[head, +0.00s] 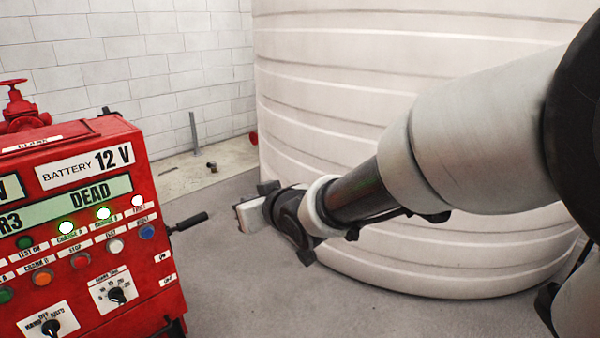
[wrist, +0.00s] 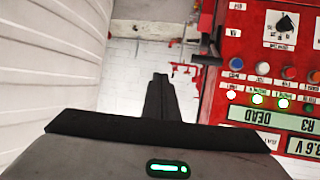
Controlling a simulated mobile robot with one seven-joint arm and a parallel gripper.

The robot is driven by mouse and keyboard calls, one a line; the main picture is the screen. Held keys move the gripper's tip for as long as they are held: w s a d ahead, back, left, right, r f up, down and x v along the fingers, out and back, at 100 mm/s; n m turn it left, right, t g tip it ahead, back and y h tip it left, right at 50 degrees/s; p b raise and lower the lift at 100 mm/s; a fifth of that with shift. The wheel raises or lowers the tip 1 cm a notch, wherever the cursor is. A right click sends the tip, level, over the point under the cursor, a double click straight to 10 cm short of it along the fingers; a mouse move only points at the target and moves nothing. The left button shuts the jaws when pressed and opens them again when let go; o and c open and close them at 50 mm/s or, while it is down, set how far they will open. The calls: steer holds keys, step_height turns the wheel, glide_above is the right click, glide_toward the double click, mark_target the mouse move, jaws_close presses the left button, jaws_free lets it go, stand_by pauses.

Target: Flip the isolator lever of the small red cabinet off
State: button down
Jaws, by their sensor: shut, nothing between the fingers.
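The small red cabinet (head: 95,235) stands at the left in the head view, its front full of lamps, buttons and knobs. Its isolator lever (head: 190,222) has a black handle that sticks out from the cabinet's right side, pointing right and slightly up. My gripper (head: 248,215) is right of the lever's end, with a visible gap in the picture; its fingers are hard to make out there. In the wrist view my gripper (wrist: 160,82) shows shut and empty, left of the cabinet (wrist: 232,70), which appears upside down.
A large pale ribbed tank (head: 400,245) stands behind and right of my arm. A red valve handwheel (head: 20,95) rises above the cabinet's top. A white block wall (head: 130,60) closes the back. Grey floor (head: 225,290) lies open between cabinet and tank.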

steer(key=s+a+r+n+g+y, duration=0.1)
steer(key=s+a+n+y, duration=0.1)
steer(key=a, duration=0.6)
steer(key=shift+s+a+y, duration=0.4)
steer(key=shift+s+y, duration=0.15)
steer(key=shift+y, duration=0.25)
steer(key=shift+r, duration=0.1)
steer(key=b, duration=0.2)
glide_above(193, 219)
steer(key=a, duration=0.1)
steer(key=f, duration=0.2)
steer(key=shift+w+f, duration=0.3)
steer(key=shift+f, duration=0.05)
steer(key=shift+s+d+f, duration=0.15)
steer(key=shift+d+f, duration=0.1)
steer(key=shift+f, duration=0.35)
steer(key=shift+s+d+f, duration=0.15)
steer(key=shift+d+f, duration=0.1)
steer(key=shift+f, duration=0.35)
steer(key=shift+s+d+f, duration=0.2)
steer(key=shift+d+f, duration=0.05)
steer(key=shift+f, duration=0.25)
